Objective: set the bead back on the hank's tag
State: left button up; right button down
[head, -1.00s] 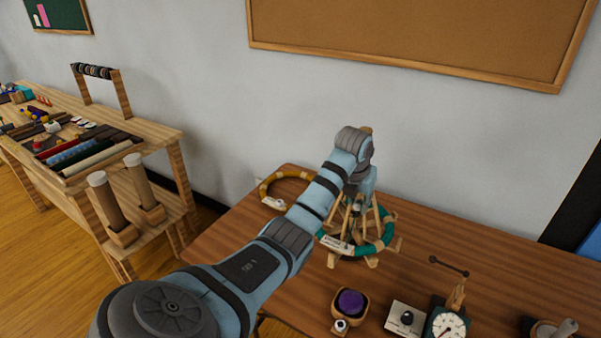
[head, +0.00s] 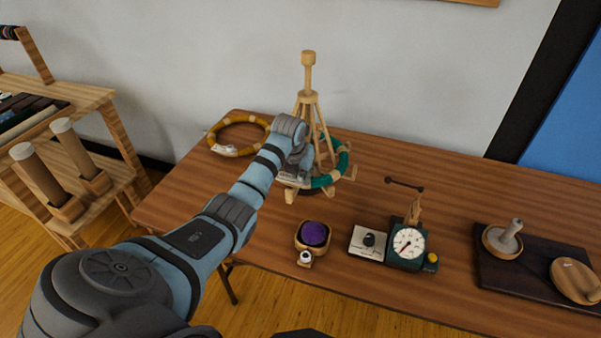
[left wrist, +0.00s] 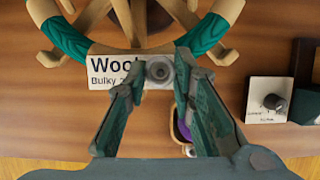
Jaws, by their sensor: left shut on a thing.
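The teal hank (head: 341,165) lies around the foot of the wooden swift (head: 309,98), and its coils also show in the left wrist view (left wrist: 205,35). Its white tag (left wrist: 105,74), printed "Wool" and "Bulky", lies flat at the hank's near side. My left gripper (left wrist: 160,78) points down at the tag's right part. Its fingertips are shut on a small grey round bead (left wrist: 159,71), which covers part of the tag. I cannot tell whether the bead touches the tag. In the head view my left wrist hides the fingertips. My right gripper is not in view.
A mustard hank (head: 238,120) with its own tag lies to the left. A purple pincushion (head: 313,234) in a wooden bowl, a knob box (head: 368,242) and a dial scale (head: 407,245) stand nearer the front edge. A dark board (head: 490,268) lies at right.

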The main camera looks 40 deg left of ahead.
pick_arm(q)
jog(key=o, duration=0.7)
jog(key=shift+o, duration=0.2)
jog(key=v, duration=1.2)
